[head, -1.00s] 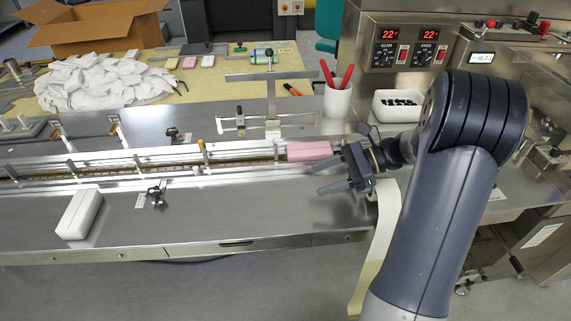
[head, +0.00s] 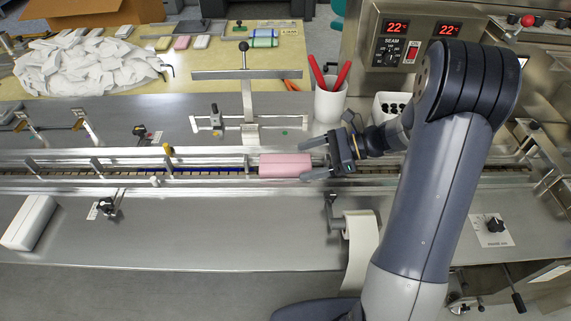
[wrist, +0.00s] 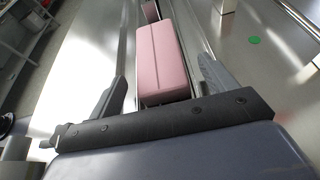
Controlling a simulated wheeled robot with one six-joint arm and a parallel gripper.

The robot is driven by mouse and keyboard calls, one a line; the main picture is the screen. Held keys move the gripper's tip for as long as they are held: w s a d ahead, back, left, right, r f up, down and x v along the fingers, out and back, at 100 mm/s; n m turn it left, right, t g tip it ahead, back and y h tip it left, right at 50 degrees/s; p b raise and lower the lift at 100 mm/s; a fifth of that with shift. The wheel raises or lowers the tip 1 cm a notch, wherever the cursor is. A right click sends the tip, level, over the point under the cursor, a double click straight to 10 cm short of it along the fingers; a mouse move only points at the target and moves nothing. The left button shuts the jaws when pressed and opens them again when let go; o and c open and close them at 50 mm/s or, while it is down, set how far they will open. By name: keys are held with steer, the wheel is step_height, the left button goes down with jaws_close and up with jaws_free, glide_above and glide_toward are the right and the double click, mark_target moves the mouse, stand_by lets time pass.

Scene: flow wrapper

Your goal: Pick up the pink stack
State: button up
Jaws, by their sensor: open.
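The pink stack (head: 284,166) lies in the guide channel of the conveyor, lengthwise along it, in the head view. It also shows in the wrist view (wrist: 163,58), with a seam line along its top. My gripper (head: 314,160) is open at the right end of the stack. In the wrist view its fingers (wrist: 165,93) stand apart, one on each side of the near end of the stack. I cannot tell whether either finger touches it.
Metal guide rails (head: 100,162) run along both sides of the channel. A white cup with red-handled tools (head: 330,101) and a metal stand (head: 246,90) stand behind. A white block (head: 29,222) lies at front left. The steel surface in front is mostly clear.

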steer(key=shift+x, duration=0.85)
steer(key=shift+c, duration=0.2)
steer(key=c, duration=1)
